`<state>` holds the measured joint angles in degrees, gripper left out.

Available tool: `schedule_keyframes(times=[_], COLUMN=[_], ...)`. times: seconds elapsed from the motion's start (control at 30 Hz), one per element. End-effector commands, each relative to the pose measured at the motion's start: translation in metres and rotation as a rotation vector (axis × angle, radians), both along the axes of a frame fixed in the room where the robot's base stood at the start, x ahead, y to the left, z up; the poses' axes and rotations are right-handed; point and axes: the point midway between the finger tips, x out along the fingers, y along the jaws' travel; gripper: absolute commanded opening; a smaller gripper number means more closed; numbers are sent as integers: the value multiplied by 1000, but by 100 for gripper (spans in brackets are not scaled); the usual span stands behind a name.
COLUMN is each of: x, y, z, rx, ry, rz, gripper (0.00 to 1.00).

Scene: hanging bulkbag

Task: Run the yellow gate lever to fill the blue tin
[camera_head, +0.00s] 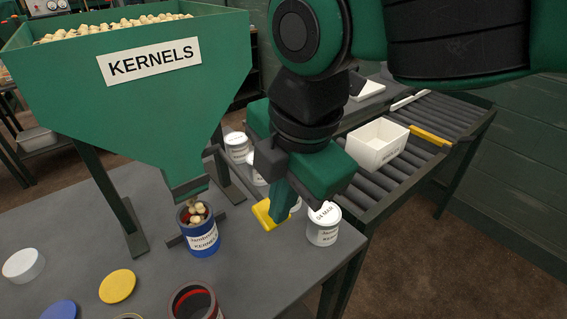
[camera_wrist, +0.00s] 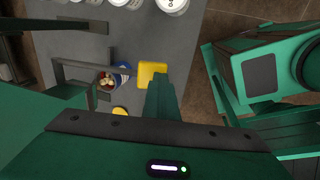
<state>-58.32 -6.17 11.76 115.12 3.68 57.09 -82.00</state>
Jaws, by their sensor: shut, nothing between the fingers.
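The blue tin (camera_head: 203,240) stands upright under the spout of the green hopper (camera_head: 150,90) marked KERNELS. Pale kernels show in its mouth, with some at the spout just above it. The tin also shows in the wrist view (camera_wrist: 122,76). The yellow gate lever (camera_head: 264,215) sits to the right of the tin, and its yellow end shows in the wrist view (camera_wrist: 150,74). My gripper (camera_head: 281,213) is shut and empty, with its green fingertips at the yellow end. I cannot tell whether they touch it. The fingers hide part of the lever.
A white labelled tin (camera_head: 323,226) stands close to the right of my gripper, with more white tins behind. Loose lids, including a yellow one (camera_head: 117,286), and an open red-lined tin (camera_head: 194,301) lie nearer. A roller conveyor with a white bin (camera_head: 376,146) is at right.

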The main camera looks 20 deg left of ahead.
Motion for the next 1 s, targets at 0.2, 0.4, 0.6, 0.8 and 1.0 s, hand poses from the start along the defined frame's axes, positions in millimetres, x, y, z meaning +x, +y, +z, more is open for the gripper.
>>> schedule_keyframes(times=[0.2,0.4,0.6,0.8,1.0], x=[-5,-15,-23,-28,-29], y=[-13,-28,-41,-48,-50], z=[29,69,103,122,126], rx=[2,6,7,5,5], ry=[-2,-3,-4,-3,-3], rz=[-3,-1,-1,1,0], gripper=[0,0,0,0,0])
